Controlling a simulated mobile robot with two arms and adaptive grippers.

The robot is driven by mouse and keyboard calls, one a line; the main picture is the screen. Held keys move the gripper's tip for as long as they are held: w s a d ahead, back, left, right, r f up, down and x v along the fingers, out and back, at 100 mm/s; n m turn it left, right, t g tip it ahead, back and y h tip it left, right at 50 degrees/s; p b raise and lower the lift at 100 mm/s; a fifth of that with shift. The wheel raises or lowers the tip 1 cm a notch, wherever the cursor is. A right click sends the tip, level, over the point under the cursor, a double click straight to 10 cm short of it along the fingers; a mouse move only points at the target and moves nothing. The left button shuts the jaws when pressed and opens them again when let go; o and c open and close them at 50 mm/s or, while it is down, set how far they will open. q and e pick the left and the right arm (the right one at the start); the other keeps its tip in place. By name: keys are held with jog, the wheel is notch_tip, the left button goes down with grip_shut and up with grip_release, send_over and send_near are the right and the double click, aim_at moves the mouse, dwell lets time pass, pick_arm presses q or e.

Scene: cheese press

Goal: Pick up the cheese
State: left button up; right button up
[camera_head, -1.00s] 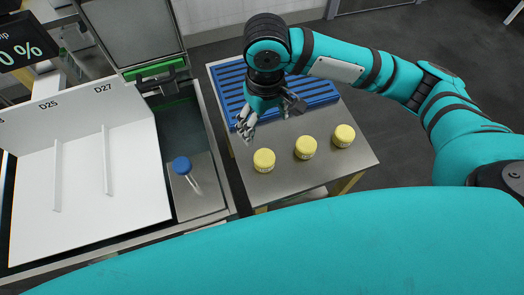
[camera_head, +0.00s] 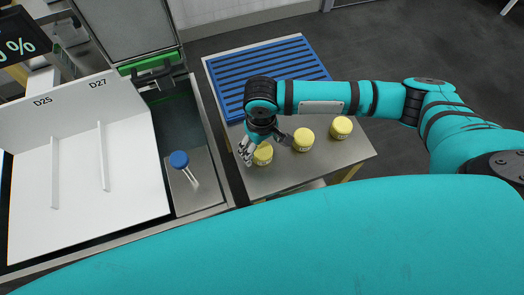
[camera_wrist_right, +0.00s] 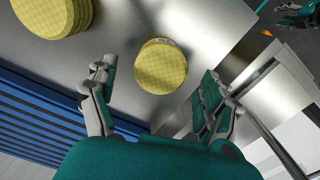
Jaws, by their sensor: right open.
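Three yellow round cheeses stand in a row on a steel table: a left cheese (camera_head: 263,155), a middle cheese (camera_head: 303,140) and a right cheese (camera_head: 341,127). My right gripper (camera_head: 264,150) is open above and just behind the left cheese and partly covers it. In the right wrist view, one cheese (camera_wrist_right: 160,67) lies ahead between the open fingers, apart from both. A second cheese (camera_wrist_right: 55,14) shows at the upper left, outside the fingers. My left gripper is not in view.
A blue slatted rack (camera_head: 300,60) lies on the back of the steel table (camera_head: 290,178). Left of it is a machine with white panels (camera_head: 90,165) and a blue-knobbed lever (camera_head: 180,160) on a steel plate. Dark floor is free on the right.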

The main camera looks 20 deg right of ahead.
jog(key=shift+f, duration=0.9)
jog(key=shift+c, duration=0.4)
jog(key=c, duration=1.3)
